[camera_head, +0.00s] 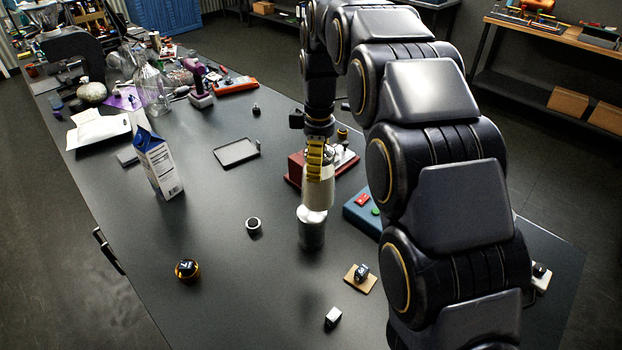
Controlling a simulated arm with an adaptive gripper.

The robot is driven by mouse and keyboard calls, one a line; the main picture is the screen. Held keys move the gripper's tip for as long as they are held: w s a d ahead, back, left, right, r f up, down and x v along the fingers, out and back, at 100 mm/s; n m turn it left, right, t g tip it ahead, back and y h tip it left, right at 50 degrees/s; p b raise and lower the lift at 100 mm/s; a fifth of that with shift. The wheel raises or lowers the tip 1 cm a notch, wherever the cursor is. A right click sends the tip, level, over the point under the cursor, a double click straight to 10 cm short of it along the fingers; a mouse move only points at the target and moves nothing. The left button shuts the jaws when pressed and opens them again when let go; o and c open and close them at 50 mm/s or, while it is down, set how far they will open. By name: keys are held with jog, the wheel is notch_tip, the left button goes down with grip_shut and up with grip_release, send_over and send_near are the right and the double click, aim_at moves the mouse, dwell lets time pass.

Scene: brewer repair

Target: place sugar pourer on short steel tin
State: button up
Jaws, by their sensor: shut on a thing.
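My gripper (317,160), with yellow fingers, is shut on the sugar pourer (318,193), a pale, whitish cylinder. The pourer is held roughly upright near the middle of the table. The short steel tin (312,235), a shiny grey cylinder, stands upright on the table just below the pourer in the picture. The pourer's lower end overlaps the tin's bright top in this view. I cannot tell whether the two touch or a gap remains. The pourer's upper part is hidden by the fingers.
A red device (294,168) and a blue box with buttons (362,212) stand close behind and to the right. My arm covers the right side. The front left table is mostly clear.

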jog(key=w+a+f, duration=0.1)
jog(key=w+f, duration=0.5)
jog(key=f, duration=0.3)
jog(key=shift+w+a+f, duration=0.15)
jog(key=shift+f, duration=0.1)
jog(key=o, duration=1.2)
jog(key=shift+f, duration=0.1)
jog(key=shift+c, duration=0.2)
